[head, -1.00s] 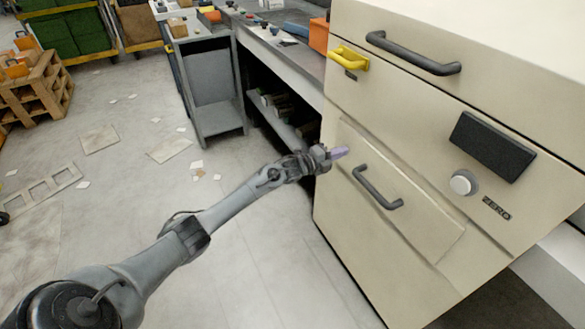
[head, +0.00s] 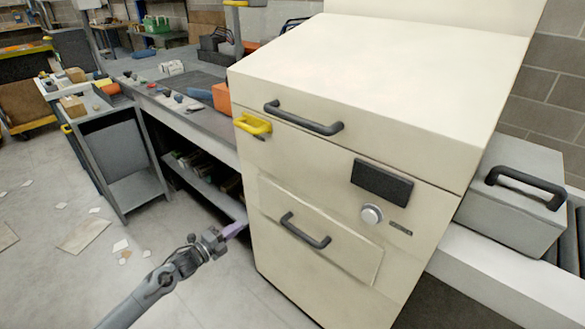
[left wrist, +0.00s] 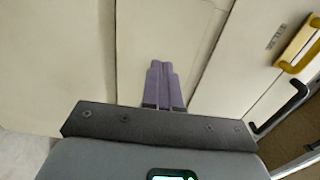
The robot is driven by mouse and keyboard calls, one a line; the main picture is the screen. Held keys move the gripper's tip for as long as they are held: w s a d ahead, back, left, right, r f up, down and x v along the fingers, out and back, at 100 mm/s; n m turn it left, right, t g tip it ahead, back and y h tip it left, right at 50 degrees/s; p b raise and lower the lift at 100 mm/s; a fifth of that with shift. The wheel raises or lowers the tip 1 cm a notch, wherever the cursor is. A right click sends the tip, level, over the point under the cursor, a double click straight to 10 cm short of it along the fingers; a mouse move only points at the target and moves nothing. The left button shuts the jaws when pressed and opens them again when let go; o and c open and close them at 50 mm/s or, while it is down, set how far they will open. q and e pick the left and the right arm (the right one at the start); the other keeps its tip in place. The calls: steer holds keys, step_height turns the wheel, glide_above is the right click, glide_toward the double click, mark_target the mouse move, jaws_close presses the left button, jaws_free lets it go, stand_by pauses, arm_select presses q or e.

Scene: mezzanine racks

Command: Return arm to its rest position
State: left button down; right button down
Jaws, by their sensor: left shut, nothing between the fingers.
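My left arm comes in from the lower left in the head view. Its gripper (head: 235,230) has purple fingers and is just left of the front of a cream cabinet machine (head: 330,190). In the left wrist view the two purple fingers (left wrist: 161,86) lie side by side, closed, with nothing between them. The cream panel (left wrist: 200,40) fills the view beyond them; I cannot tell the exact gap. The lower door (head: 318,232) with its dark handle (head: 304,231) is right of the gripper and appears closed. My right gripper is not in view.
The machine has a yellow handle (head: 253,124), a black upper handle (head: 304,118) and a round knob (head: 371,214). A workbench (head: 180,112) with an orange box (head: 222,98) stands to its left. A grey case (head: 513,195) sits at right. The floor at lower left has scattered scraps.

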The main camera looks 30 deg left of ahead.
arm_select(q)
steer(key=s+d+f+n+g+p, duration=0.1)
steer(key=s+d+f+p, duration=0.3)
steer(key=s+d+p, duration=0.25)
steer(key=s+d+r+n+g+p, duration=0.1)
steer(key=s+d+r+n+p, duration=0.1)
steer(key=s+d+p, duration=0.3)
steer(key=s+d+r+n+g, duration=0.1)
steer(key=s+d+r+n, duration=0.1)
steer(key=d, duration=0.6)
steer(key=s+d+r+n+g+p, duration=0.1)
steer(key=s+d+r+n+p, duration=0.1)
steer(key=s+d+p, duration=0.3)
steer(key=s+d+r+n+g+y, duration=0.3)
steer(key=s+r+n+g, duration=0.75)
steer(key=s, duration=0.45)
step_height(320, 180, up, 38)
steer(key=p, duration=3.8)
step_height(320, 180, down, 65)
steer(key=b, duration=6.4)
steer(key=shift+n+b, duration=0.35)
